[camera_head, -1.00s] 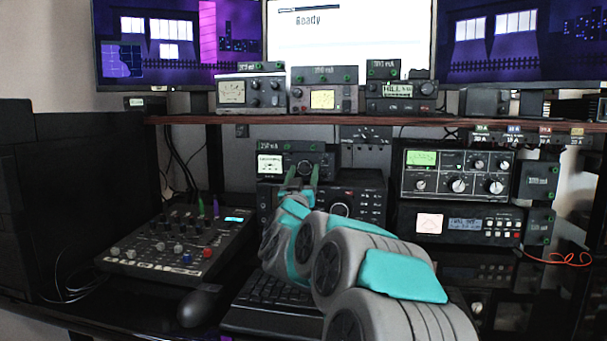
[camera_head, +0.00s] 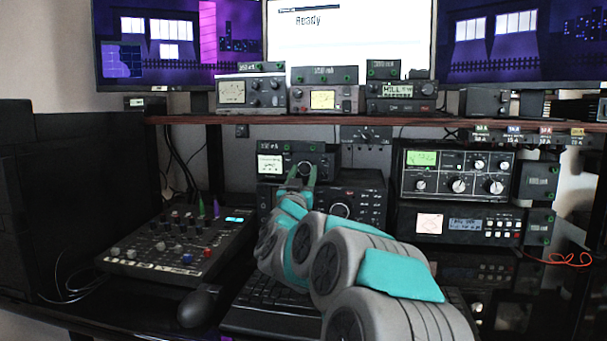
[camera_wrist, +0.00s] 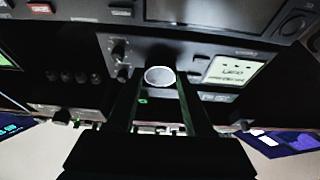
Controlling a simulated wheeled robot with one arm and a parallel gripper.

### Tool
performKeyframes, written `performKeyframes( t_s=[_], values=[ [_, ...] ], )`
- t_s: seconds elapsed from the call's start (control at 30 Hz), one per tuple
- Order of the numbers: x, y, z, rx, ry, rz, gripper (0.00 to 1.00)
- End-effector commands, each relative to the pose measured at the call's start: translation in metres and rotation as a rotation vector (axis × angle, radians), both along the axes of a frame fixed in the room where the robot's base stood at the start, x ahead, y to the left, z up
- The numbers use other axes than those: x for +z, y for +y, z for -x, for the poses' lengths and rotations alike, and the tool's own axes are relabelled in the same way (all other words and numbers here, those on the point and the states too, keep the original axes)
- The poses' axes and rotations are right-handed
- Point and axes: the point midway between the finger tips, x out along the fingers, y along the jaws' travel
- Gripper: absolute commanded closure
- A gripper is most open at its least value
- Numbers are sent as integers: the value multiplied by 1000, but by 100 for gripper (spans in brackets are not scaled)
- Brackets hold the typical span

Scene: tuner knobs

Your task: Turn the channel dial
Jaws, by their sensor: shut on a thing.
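The channel dial (camera_wrist: 160,77) is a round knob with a pale face, in the middle of the wrist view. It sits on the front of a small dark radio unit (camera_head: 322,158) under the shelf, beside a lit white meter screen (camera_head: 270,165). In the head view the dial is partly hidden by my fingers. My gripper (camera_head: 303,170) reaches up to it from below. In the wrist view the two dark green fingers of my gripper (camera_wrist: 158,84) lie one on each side of the dial, shut on it.
A larger dark radio (camera_head: 370,198) with a big knob stands directly below. A mixer (camera_head: 180,245) is at left, a keyboard (camera_head: 255,310) and mouse (camera_head: 197,306) below the arm. More radios (camera_head: 457,172) stand at right. The shelf (camera_head: 400,120) runs close above.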

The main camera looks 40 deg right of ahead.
Motion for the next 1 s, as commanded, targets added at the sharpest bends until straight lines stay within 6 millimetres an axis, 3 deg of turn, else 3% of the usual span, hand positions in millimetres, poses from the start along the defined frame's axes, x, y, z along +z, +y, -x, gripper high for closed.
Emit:
performKeyframes(
  t_s=[1.0],
  values=[
    [3,5,-5,2,-636,-545,100]
  ],
)
